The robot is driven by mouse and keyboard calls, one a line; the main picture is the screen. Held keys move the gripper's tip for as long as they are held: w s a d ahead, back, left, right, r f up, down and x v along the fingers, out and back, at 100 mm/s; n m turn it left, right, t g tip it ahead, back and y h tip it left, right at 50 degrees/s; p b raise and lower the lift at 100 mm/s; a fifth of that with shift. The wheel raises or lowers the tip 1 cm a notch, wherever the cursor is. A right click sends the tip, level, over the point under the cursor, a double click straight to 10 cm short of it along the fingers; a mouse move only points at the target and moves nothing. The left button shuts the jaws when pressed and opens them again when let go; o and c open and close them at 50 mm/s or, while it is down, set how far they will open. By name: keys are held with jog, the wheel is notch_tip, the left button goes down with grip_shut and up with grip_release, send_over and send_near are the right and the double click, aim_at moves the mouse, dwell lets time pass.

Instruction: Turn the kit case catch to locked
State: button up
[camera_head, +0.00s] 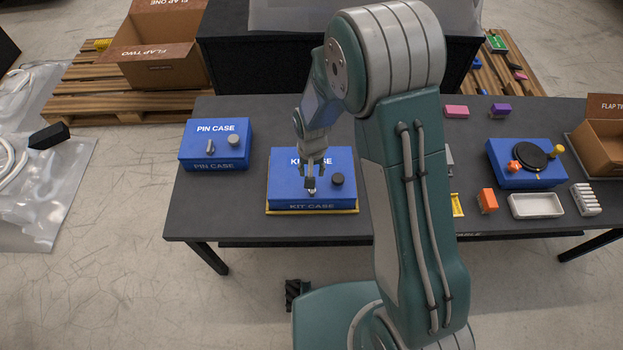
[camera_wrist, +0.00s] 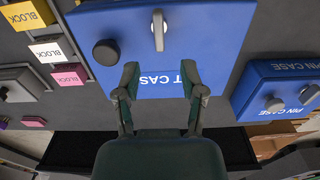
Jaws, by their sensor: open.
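The blue kit case (camera_head: 285,190) lies on the dark table, on a yellow-edged base. In the wrist view, the kit case (camera_wrist: 215,25) fills the top middle and its lettering is upside down. Its silver catch (camera_wrist: 158,30) is a narrow lever standing lengthwise up the picture. A round black knob (camera_wrist: 106,52) sits beside it. My gripper (camera_wrist: 160,80) is open and empty, its two fingers apart over the lettering, with the catch beyond the tips. In the head view, my gripper (camera_head: 311,178) is over the case and partly hides the catch.
The blue pin case (camera_head: 215,145), with its own knobs, stands to the left. On the right are a blue box with a black disc (camera_head: 530,156), a white tray (camera_head: 537,206) and an orange block (camera_head: 488,200). My arm hides the table's middle.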

jog(key=shift+r, duration=2.15)
